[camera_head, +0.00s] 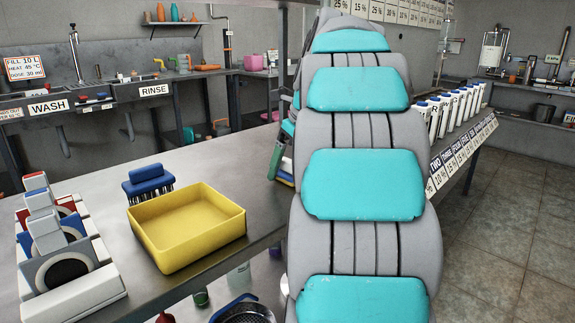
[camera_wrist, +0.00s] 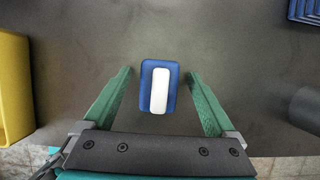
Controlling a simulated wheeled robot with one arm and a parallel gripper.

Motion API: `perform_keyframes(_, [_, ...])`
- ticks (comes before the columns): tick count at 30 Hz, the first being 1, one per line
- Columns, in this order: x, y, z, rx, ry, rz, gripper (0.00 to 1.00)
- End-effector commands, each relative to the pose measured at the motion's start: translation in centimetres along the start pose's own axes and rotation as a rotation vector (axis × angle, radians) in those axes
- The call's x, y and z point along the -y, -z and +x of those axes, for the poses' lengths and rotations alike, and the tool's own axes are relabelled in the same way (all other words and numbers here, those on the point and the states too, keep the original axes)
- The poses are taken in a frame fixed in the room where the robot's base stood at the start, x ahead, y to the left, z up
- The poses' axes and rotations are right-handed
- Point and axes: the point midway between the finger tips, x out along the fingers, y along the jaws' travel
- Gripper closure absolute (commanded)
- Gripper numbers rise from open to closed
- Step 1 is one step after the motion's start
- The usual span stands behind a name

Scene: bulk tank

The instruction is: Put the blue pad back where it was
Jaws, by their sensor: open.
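A blue pad (camera_wrist: 146,85) with a white bar along its top lies on the grey metal table in the wrist view. My gripper (camera_wrist: 158,74) is open, with its green fingers on either side of the pad and a gap on both sides. Nothing is held. In the head view one green finger (camera_head: 275,161) shows beside my arm, which hides most of the gripper and the pad. A white rack (camera_head: 72,297) with red, blue and grey pieces stands at the table's left front. Which place the pad came from does not show.
A yellow tray (camera_head: 190,255) stands on the table, with a blue brush (camera_head: 150,182) behind it. In the wrist view a blue ridged thing (camera_wrist: 305,10) and a dark grey cylinder (camera_wrist: 306,108) lie to the right. Bare table lies around the pad.

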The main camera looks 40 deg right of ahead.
Motion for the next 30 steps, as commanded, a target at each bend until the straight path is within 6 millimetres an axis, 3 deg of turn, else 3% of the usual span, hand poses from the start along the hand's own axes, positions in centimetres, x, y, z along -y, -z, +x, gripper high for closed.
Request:
perform_keyframes(5, [0.1,-0.2,-1.5,0.003,0.003,0.000,0.09])
perform_keyframes(15, [0.1,-0.2,-7.3,0.003,0.003,-0.002,0.09])
perform_keyframes(24, [0.0,-0.2,-11.2,0.001,-0.001,0.001,0.09])
perform_keyframes(30, [0.0,-0.1,-12.2,0.001,0.001,0.000,0.09])
